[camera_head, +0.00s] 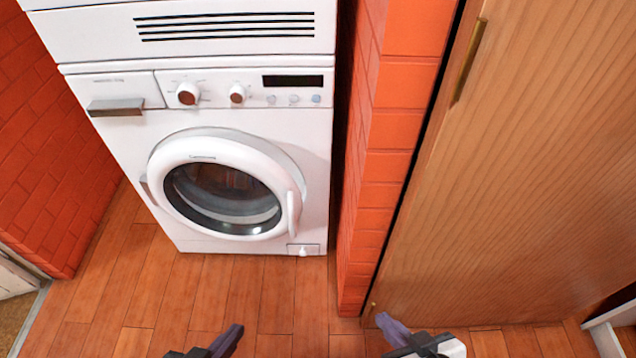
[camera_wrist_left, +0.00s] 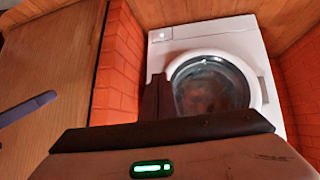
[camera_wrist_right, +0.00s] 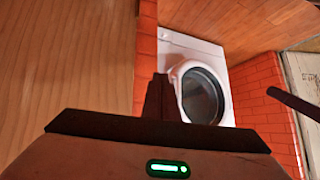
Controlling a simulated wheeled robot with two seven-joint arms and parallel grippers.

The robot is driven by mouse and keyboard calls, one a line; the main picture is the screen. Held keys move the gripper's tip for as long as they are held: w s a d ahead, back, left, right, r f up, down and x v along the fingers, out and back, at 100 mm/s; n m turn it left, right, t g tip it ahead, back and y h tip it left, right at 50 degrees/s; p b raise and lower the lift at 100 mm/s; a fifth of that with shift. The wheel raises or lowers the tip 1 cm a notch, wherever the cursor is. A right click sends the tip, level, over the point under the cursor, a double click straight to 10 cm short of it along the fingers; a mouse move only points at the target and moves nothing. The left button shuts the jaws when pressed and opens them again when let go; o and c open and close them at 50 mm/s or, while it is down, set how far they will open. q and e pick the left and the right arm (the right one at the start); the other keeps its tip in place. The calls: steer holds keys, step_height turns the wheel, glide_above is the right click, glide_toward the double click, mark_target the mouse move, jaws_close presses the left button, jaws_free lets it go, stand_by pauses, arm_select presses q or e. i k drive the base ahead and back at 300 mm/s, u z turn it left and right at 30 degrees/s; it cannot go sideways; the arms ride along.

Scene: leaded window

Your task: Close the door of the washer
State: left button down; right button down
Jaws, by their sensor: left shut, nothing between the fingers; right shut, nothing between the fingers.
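The white washer (camera_head: 120,155) stands at the back, left of centre in the head view. Its round door (camera_head: 180,150) has a white rim, dark glass and a white handle (camera_head: 292,213) on the right; the hinge side is at the left. The door stands a little proud of the front, with a grey ring showing behind its upper right; how far ajar it is, I cannot tell. My left gripper (camera_head: 236,331) and right gripper (camera_head: 382,319) are low in front, well apart from the washer. Both are shut and empty. The wrist views also show the door (camera_wrist_left: 262,92) (camera_wrist_right: 178,72).
A red brick pillar (camera_head: 383,150) stands right of the washer, and a wooden cabinet door (camera_head: 510,180) with a brass handle (camera_head: 468,62) beyond it. A red brick wall (camera_head: 45,160) is at the left. The wooden floor (camera_head: 225,290) before the washer is clear.

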mark_target(178, 156)
steer(key=z, duration=0.65)
steer(key=k, duration=0.4)
steer(key=u, duration=1.6)
steer(key=i, duration=0.5)
steer(key=z, duration=0.05)
